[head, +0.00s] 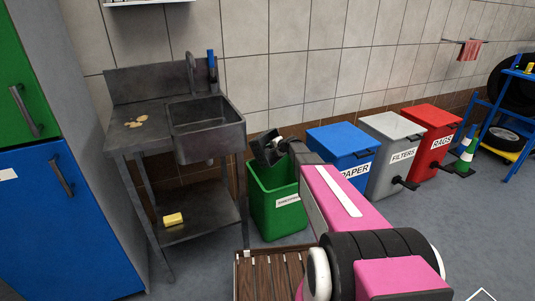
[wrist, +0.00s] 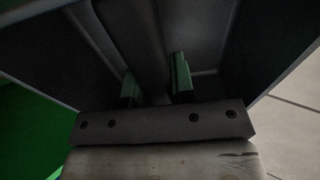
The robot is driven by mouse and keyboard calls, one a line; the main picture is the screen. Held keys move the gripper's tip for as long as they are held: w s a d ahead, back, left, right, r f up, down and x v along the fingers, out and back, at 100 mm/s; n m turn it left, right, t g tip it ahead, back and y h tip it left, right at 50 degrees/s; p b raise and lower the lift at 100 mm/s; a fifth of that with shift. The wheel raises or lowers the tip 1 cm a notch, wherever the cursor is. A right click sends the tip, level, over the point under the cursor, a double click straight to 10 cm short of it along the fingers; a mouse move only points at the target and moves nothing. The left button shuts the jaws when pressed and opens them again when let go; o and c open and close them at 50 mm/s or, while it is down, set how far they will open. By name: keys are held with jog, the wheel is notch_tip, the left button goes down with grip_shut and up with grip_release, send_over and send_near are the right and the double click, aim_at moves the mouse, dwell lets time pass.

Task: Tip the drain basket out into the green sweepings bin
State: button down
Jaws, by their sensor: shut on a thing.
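The green sweepings bin (head: 275,208) stands on the floor to the right of the sink stand, with its top open and a white label on its front. My arm reaches over it. My gripper (head: 283,148) is above the bin, shut on the dark drain basket (head: 266,150). The basket is tilted, above the bin's back left rim. In the wrist view my gripper's green fingertips (wrist: 154,85) stand either side of a grey bar of the basket (wrist: 148,45). Dark basket walls fill much of that view. I cannot see what is in the basket or the bin.
The steel sink (head: 205,128) and its stand are left of the bin, with tan bits (head: 136,122) on the drainer and a yellow sponge (head: 172,219) below. Blue paper (head: 340,145), grey filters (head: 388,150) and red rags (head: 430,125) bins stand right.

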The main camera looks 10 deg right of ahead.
jog(key=shift+r, duration=3.85)
notch_tip(320, 180, up, 2)
jog(key=g+h, duration=0.4)
jog(key=shift+w+r, duration=0.1)
jog(key=shift+w, duration=0.05)
jog(key=g+h, duration=0.1)
jog(key=r+g+h, duration=0.1)
jog(key=h, duration=0.1)
jog(key=g+h, duration=0.1)
jog(key=g, duration=0.1)
jog(key=shift+r+n+h, duration=0.4)
jog(key=s+d+r+n, duration=0.1)
jog(key=s+r, duration=0.4)
jog(key=s, duration=0.5)
jog(key=s+d+r+n, duration=0.1)
jog(key=s+r+n, duration=0.3)
jog(key=s, duration=0.7)
jog(key=s+d+r+n+y, duration=0.1)
jog(key=s+d+r+n, duration=0.1)
jog(key=s+r, duration=0.5)
jog(key=s+n, duration=0.1)
jog(key=s, duration=0.2)
jog(key=shift+s, duration=0.2)
